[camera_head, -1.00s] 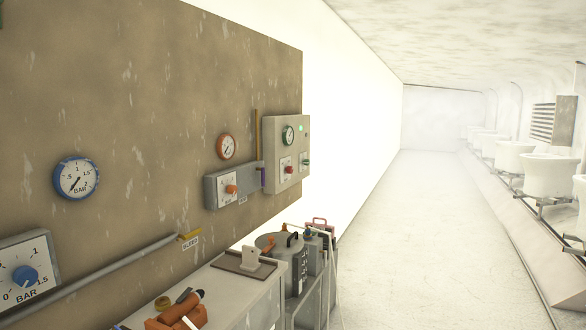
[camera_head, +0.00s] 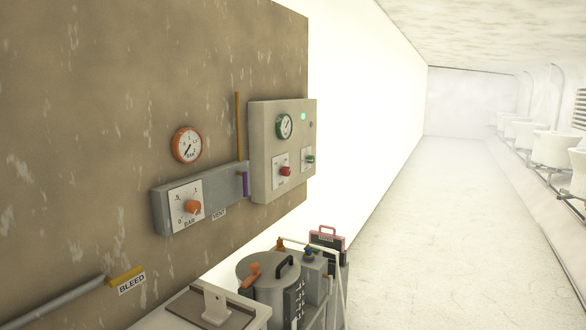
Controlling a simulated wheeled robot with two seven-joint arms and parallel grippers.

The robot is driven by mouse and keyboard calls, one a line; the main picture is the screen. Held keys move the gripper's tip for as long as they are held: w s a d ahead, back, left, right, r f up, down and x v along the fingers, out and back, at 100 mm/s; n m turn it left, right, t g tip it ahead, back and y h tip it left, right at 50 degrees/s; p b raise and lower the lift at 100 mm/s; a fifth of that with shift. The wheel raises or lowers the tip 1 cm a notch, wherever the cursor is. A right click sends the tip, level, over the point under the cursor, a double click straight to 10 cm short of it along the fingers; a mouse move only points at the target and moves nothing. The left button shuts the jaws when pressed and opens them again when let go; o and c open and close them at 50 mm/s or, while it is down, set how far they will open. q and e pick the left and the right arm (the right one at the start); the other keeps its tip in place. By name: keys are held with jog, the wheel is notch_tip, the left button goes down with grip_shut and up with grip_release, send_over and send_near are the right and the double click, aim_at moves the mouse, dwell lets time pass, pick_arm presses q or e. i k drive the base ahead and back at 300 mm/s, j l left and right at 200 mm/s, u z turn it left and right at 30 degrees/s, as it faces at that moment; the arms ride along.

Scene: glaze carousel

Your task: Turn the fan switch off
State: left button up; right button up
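A light grey control box (camera_head: 262,150) is on the brown wall panel, right of centre. It carries a green-rimmed gauge (camera_head: 285,126), a lit green lamp (camera_head: 303,116), a red knob (camera_head: 285,171) on a white plate, and a green knob (camera_head: 310,159) on another white plate. The plate markings are too small to read, so I cannot tell which knob is the fan switch or how it is set. Neither of my grippers shows in the head view.
Left of the box are an orange-rimmed gauge (camera_head: 187,145), an orange knob (camera_head: 193,207), a purple lever (camera_head: 245,183) and a yellow BLEED handle (camera_head: 126,275). Below stand a lidded grey pot (camera_head: 268,272) and a pink-handled case (camera_head: 327,238). The aisle floor (camera_head: 425,240) is clear.

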aim_at(284, 171)
jog(key=i+l, duration=0.15)
jog(key=i, duration=0.15)
jog(key=i+l+u, duration=0.1)
jog(key=i+l, duration=0.15)
jog(key=l, duration=0.15)
jog(key=i+l+u, duration=0.1)
jog(key=i+l, duration=0.15)
jog(key=l, duration=0.2)
jog(key=i+l+u, duration=0.15)
jog(key=l, duration=0.25)
jog(key=i+l+u, duration=0.1)
jog(key=i+l, duration=0.15)
jog(key=l, duration=0.25)
jog(key=i+l+u, duration=0.1)
jog(key=l, duration=0.35)
jog(key=i+l+u, duration=0.1)
jog(key=i+l, duration=0.15)
jog(key=l, duration=0.25)
jog(key=i+l+u, duration=0.15)
jog(key=l, duration=0.35)
jog(key=i+l+u, duration=0.1)
jog(key=l, duration=0.4)
